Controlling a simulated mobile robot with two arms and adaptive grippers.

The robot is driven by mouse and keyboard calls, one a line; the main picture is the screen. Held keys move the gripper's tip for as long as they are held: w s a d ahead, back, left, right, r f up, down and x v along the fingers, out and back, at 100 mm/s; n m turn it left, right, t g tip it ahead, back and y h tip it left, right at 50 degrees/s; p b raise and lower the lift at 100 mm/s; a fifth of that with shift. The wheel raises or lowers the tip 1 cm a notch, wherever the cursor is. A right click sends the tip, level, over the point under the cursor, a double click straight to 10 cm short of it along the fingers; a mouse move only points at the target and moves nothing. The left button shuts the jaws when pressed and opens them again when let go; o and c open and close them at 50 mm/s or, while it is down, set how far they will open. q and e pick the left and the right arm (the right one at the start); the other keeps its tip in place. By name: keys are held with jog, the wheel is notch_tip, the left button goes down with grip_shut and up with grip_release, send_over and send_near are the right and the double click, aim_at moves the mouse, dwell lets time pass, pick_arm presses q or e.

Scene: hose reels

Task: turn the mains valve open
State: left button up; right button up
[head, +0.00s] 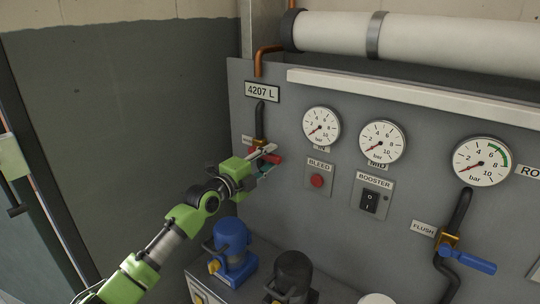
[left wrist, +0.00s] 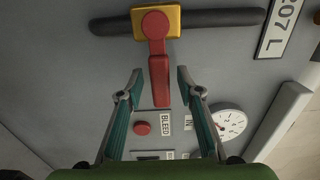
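The mains valve has a yellow body (left wrist: 172,20) on a dark pipe and a red lever (left wrist: 159,82), seen in the left wrist view. The lever stands crosswise to the pipe. In the head view the red lever (head: 277,159) is partly hidden by my left gripper (head: 268,160), and the label beside it is mostly covered. In the left wrist view my left gripper (left wrist: 160,74) is open, with one finger on each side of the lever and a gap on both sides. My right gripper is not in view.
The panel carries a red bleed button (head: 317,181), a booster switch (head: 370,200), several gauges and a blue-handled flush valve (head: 468,262). A blue pump (head: 232,246) and a black one (head: 293,274) stand below. A dark wall (head: 120,100) is at left.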

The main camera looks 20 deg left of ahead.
pick_arm(q)
jog(key=shift+w+d, duration=0.15)
jog(key=shift+w, duration=0.2)
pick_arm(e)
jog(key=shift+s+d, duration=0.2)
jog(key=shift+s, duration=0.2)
pick_arm(q)
grip_shut()
